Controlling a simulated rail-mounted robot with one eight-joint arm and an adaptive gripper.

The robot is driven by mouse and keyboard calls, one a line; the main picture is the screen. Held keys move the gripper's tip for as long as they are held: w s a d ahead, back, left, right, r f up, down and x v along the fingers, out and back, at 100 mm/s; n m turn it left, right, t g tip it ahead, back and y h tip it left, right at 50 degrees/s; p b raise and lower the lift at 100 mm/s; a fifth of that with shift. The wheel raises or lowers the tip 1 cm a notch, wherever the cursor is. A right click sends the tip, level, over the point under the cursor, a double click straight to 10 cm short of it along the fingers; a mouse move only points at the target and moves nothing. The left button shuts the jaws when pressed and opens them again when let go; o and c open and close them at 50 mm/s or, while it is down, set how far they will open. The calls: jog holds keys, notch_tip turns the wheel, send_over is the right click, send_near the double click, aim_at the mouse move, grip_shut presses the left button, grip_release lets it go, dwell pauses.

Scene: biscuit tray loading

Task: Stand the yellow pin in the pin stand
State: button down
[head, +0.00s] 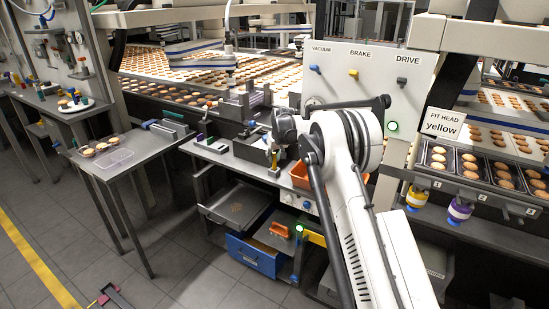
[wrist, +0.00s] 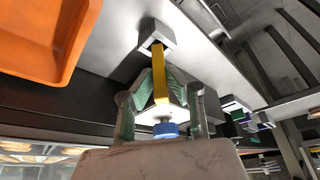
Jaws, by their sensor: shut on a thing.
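In the head view the yellow pin (head: 274,159) shows small below my gripper (head: 273,148), over the bench, and the stand is hard to make out.
An orange bin (head: 299,175) stands right beside the work spot; it also shows in the wrist view (wrist: 38,45). Several coloured pieces (wrist: 243,116) stand farther along the bench. A panel (head: 357,85) rises behind my arm. A sign (head: 442,124) reads "FIT HEAD yellow".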

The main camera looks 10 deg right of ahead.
aim_at(274, 153)
jog(key=shift+f+b, duration=0.45)
jog(key=shift+f, duration=0.2)
jog(key=c, duration=2.2)
grip_release()
jog(key=shift+o, duration=0.8)
jog(key=shift+w+f, duration=0.1)
jog(key=shift+r+p, duration=0.75)
jog(key=shift+r, duration=1.7)
jog(key=o, duration=0.6)
jog(key=shift+c, duration=0.2)
